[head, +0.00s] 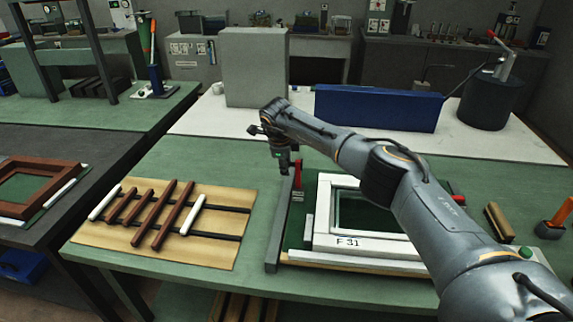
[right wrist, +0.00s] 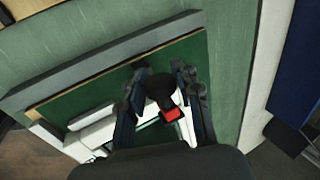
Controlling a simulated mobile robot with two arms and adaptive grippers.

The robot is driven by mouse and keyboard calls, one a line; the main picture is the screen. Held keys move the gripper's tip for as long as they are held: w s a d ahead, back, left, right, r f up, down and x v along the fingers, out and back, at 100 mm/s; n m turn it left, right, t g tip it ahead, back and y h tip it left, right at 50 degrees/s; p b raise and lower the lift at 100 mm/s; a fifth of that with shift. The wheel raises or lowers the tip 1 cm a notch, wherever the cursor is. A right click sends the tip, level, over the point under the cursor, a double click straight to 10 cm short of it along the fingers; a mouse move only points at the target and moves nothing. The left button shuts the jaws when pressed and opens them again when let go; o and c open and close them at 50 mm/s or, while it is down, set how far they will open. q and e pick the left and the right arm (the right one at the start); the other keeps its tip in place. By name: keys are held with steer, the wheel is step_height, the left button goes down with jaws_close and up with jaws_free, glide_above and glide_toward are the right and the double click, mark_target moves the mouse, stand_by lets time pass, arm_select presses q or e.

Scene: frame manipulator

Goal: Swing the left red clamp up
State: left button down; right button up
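The left red clamp (head: 298,180) stands at the left side of the white frame (head: 372,241), which is marked "F 31". A second red clamp (head: 457,199) shows partly behind my arm on the frame's right side. My right gripper (head: 285,172) is just above and beside the left clamp. In the right wrist view, the fingers of my right gripper (right wrist: 160,72) are apart, one on each side of the clamp's black tip (right wrist: 160,88) and red part (right wrist: 171,113). I cannot tell whether a finger touches it. My left gripper is not in view.
A grey bar (head: 280,225) runs along the fixture's left edge. A tan board (head: 100,240) with brown and white strips lies to the left. A blue box (head: 375,108) and a grey block (head: 253,68) stand behind. An orange-handled tool (head: 560,212) lies at the right.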

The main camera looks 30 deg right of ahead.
steer(key=shift+o, duration=1.4)
steer(key=shift+a, duration=0.15)
steer(key=v, duration=1.2)
steer(key=shift+w, duration=0.15)
